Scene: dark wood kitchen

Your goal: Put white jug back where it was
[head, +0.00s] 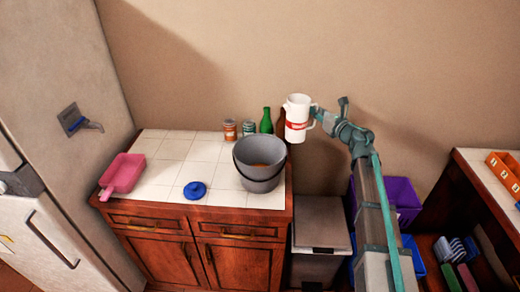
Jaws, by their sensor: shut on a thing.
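The white jug (297,108) with a red band hangs upright in the air near the back right corner of the tiled counter (170,160). My gripper (316,113) comes from the right and is shut on the jug at its handle side. The fingertips are small and partly hidden by the jug. The jug appears above the counter's right edge, behind the grey bucket in the picture; its exact height above the surface cannot be told.
A grey bucket (258,178), green bottle (266,121), brown bottle (281,124) and two cans (230,130) stand close to the jug. A grey bin (320,225) stands right of the counter.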

